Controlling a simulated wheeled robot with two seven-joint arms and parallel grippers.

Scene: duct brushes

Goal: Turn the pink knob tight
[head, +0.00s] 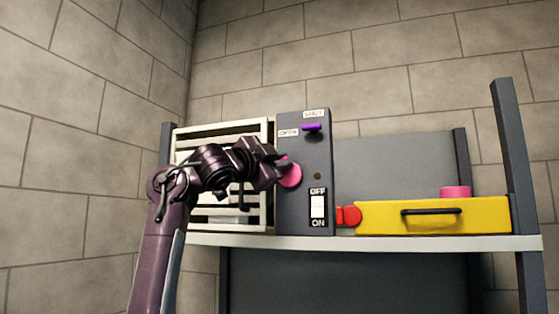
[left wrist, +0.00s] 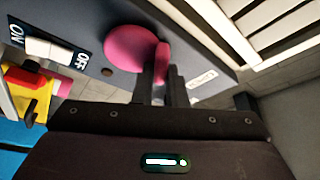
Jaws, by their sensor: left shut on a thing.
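The pink knob (head: 291,175) is on the front of a dark grey panel (head: 305,217), at mid height. My left gripper (head: 282,167) reaches it from the left and is shut on it. In the left wrist view the knob (left wrist: 130,45) shows as a round pink disc with a raised grip, and the two dark fingers (left wrist: 161,80) close on that grip. The fingers hide part of the grip. My right gripper is in neither view.
The panel also has a purple lever (head: 312,127) near OPEN and SHUT labels and a white OFF/ON switch (head: 318,207). A white slatted vent (head: 243,218) stands left of it. Right are a red part (head: 348,216), a yellow drawer (head: 380,217) and a pink cylinder (head: 456,192).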

